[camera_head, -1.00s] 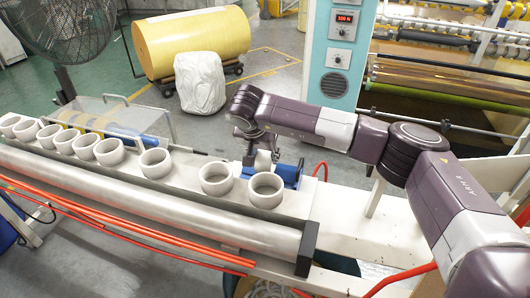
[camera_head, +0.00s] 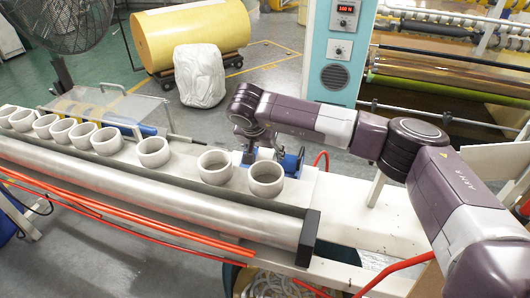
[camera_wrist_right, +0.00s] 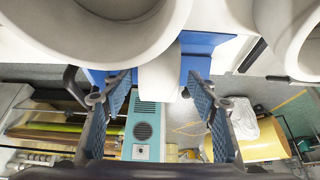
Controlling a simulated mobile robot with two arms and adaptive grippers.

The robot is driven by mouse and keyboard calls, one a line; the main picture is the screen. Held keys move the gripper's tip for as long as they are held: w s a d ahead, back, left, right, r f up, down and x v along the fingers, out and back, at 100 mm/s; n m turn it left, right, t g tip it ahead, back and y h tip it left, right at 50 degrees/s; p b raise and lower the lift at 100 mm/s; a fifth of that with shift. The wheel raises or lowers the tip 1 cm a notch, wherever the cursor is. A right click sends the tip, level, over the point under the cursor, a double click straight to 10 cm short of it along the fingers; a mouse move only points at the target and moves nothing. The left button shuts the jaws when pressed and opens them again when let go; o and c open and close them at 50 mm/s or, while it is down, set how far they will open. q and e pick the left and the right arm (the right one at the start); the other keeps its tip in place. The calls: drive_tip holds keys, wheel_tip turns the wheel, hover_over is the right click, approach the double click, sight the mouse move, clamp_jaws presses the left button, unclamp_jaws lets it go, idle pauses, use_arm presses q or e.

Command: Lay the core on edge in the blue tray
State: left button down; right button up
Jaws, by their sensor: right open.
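The blue tray (camera_head: 292,162) sits on the white ledge behind the row of cores, partly hidden by my right gripper. My right gripper (camera_head: 263,146) is over the tray's left part. In the right wrist view, my right gripper (camera_wrist_right: 157,92) is open, its two blue-padded fingers apart. A white piece, seemingly the core (camera_wrist_right: 160,78), shows between the fingers against the blue tray (camera_wrist_right: 205,45). A gap shows beside the right finger; contact on the left is unclear. How the core rests is partly hidden. My left gripper is out of view.
Several pale cores stand along the ledge, the nearest (camera_head: 265,192) just in front of the tray. A long metal roller (camera_head: 150,190) and red bars run along the front. A wire-framed clear guard (camera_head: 110,105) stands behind the cores.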

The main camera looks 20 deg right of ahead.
drive_tip(key=v, duration=1.2)
